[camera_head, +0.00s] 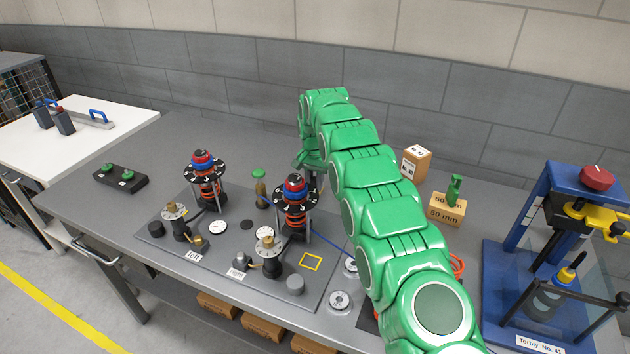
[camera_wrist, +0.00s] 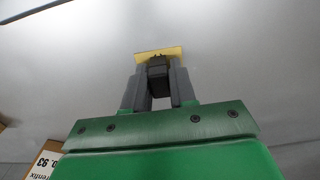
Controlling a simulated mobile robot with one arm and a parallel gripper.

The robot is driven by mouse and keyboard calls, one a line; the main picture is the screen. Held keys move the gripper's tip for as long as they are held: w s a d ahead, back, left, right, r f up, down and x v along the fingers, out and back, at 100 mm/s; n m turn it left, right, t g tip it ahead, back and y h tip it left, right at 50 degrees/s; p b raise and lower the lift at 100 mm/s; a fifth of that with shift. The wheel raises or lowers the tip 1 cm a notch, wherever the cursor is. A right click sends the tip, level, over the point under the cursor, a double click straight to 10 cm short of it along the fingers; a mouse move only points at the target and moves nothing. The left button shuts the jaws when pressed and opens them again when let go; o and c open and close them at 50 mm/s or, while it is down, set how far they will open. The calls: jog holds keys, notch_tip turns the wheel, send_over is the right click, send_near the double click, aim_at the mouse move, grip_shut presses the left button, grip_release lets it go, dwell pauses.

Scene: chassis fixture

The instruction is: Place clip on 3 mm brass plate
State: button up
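In the wrist view my gripper (camera_wrist: 158,70) points at the grey table top with its two dark grey fingers close together. A small dark piece (camera_wrist: 158,80), which looks like the clip, sits between the fingers, touching or nearly touching both. A yellow brass-coloured plate (camera_wrist: 147,53) shows just beyond the fingertips, partly covered by them and the dark piece. I cannot tell whether the dark piece touches the plate. In the head view my gripper (camera_head: 311,160) is mostly hidden behind my green arm, and neither clip nor plate can be made out there.
A grey fixture board (camera_head: 160,243) with two red-and-blue spring units (camera_head: 207,180) lies left of my arm. Wooden 50 mm blocks (camera_head: 446,211) and a blue press (camera_head: 506,235) stand to the right. A black box with green knobs (camera_head: 121,179) is at far left.

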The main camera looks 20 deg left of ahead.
aim_at(315, 179)
jog(key=o, duration=0.4)
jog(key=shift+r, duration=0.1)
notch_tip(315, 179, up, 7)
jog(key=shift+r, duration=0.3)
dwell(0.5)
